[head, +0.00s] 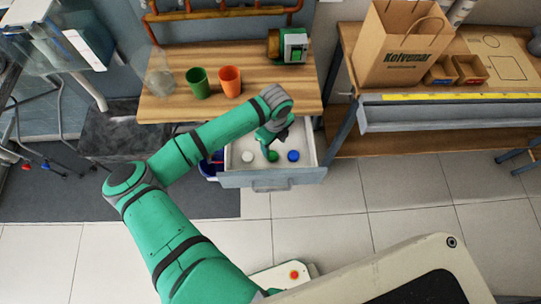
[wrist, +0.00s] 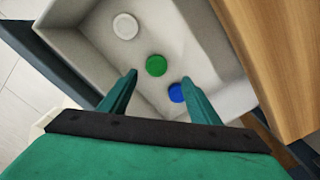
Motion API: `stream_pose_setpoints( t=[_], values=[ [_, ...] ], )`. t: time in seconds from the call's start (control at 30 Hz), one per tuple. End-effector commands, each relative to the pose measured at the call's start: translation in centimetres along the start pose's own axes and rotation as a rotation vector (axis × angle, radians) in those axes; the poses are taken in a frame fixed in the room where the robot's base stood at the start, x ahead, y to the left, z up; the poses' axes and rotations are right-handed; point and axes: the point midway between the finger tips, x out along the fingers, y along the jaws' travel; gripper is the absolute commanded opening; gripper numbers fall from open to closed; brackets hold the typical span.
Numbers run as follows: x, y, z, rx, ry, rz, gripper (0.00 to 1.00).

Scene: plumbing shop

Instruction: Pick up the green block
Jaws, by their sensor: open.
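The green block (wrist: 156,65) is a small round piece on the floor of an open drawer (head: 247,181), between a white round piece (wrist: 125,26) and a blue round piece (wrist: 177,93). In the head view the green block (head: 272,156) shows just below my gripper (head: 268,146), partly covered by it. In the wrist view my gripper (wrist: 158,82) is open and empty, its two fingers spread over the drawer. The green block lies just beyond the fingertips, roughly midway between them. The blue piece is close to the right fingertip.
A wooden bench (head: 160,108) stands behind and above the drawer, with a green cup (head: 199,83) and an orange cup (head: 230,82) on it. The drawer walls enclose the pieces. A blue container (head: 211,166) is left of the drawer. A paper bag (head: 399,48) stands on the right bench.

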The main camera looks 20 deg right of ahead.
Motion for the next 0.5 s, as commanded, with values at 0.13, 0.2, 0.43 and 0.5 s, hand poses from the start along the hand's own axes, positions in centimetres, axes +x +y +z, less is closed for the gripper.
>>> stream_pose_setpoints(
  t=[0.13, 0.2, 0.43, 0.5],
  values=[
    [1.6, 0.0, -0.1, 0.000, 0.001, 0.001, 0.57],
    [1.9, 0.1, 0.0, 0.000, 0.000, 0.000, 0.57],
    [4.2, 0.8, 0.2, -0.003, 0.001, 0.003, 0.57],
    [5.2, 0.9, 0.3, -0.002, 0.001, 0.001, 0.57]
  ],
)
